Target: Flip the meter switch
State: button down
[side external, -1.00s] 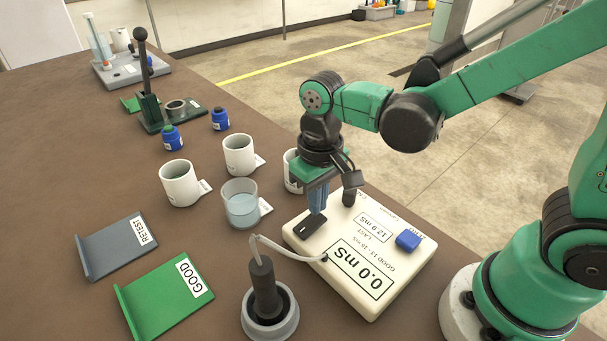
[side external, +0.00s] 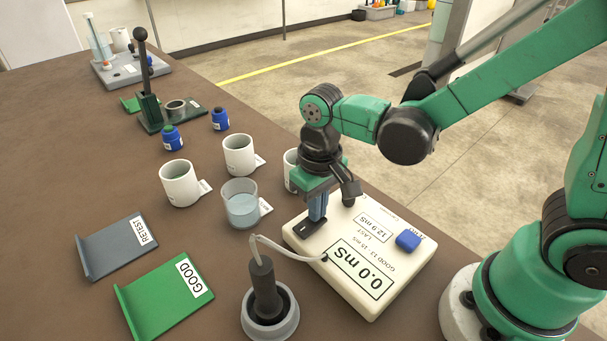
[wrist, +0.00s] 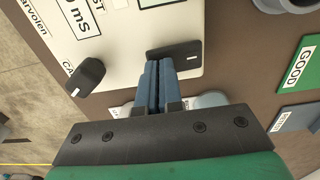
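The white meter (side external: 385,262) lies at the table's right edge, its large display reading 0.0 mS. Its switch (side external: 307,232) is a flat black rocker-like piece with a small white mark, at the meter's left corner. The switch also shows in the wrist view (wrist: 185,54). My gripper (side external: 317,217) points down over the switch's far end, its blue fingers pressed together and empty. In the wrist view the fingertips (wrist: 158,66) reach the switch's edge; I cannot tell whether they touch it.
A black knob (wrist: 87,76) and a blue block (side external: 408,240) sit on the meter. A beaker of liquid (side external: 242,205) and white cups (side external: 180,184) stand to the left. A corded probe in its holder (side external: 270,310) is in front. GOOD (side external: 165,298) and RETEST (side external: 115,250) trays lie left.

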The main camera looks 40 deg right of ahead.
jog(key=shift+f, duration=0.2)
jog(key=shift+r, duration=3.55)
jog(key=d+t, duration=0.2)
jog(key=d+r+t, duration=0.1)
jog(key=d+t, duration=0.1)
jog(key=s+d+r+t, duration=0.1)
jog(key=d+t, duration=0.1)
jog(key=shift+s+d, duration=0.1)
jog(key=shift+d, duration=0.1)
jog(key=shift+d+t, duration=0.5)
